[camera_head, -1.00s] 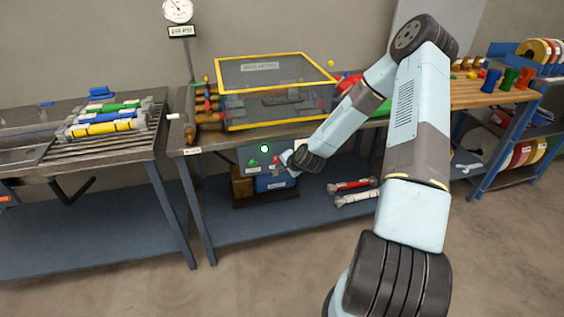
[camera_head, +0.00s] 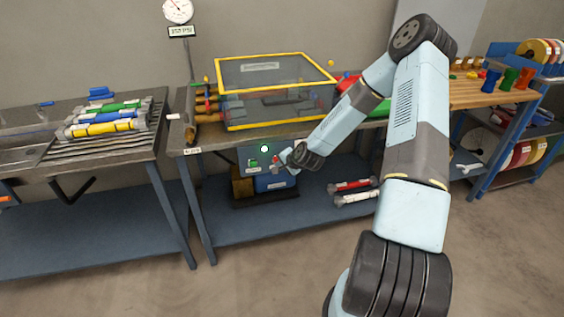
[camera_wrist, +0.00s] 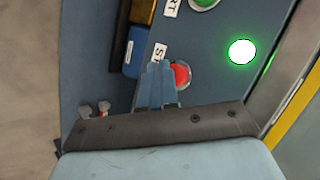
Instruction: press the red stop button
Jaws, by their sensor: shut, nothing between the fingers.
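The red stop button (camera_wrist: 181,75) sits in a metal ring on a blue control panel (camera_wrist: 215,50) in the wrist view. My gripper (camera_wrist: 158,68) is shut and empty, with its fingertips just beside the red button and partly over its edge. I cannot tell whether they touch it.
A green start button (camera_wrist: 205,2) and a lit green lamp (camera_wrist: 242,52) are on the same panel. The bench edge (camera_head: 228,143) and a yellow-framed clear guard (camera_head: 275,90) are above. A gauge (camera_head: 178,11) with a display stands behind. Red and white cylinders (camera_head: 352,186) lie on the lower shelf.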

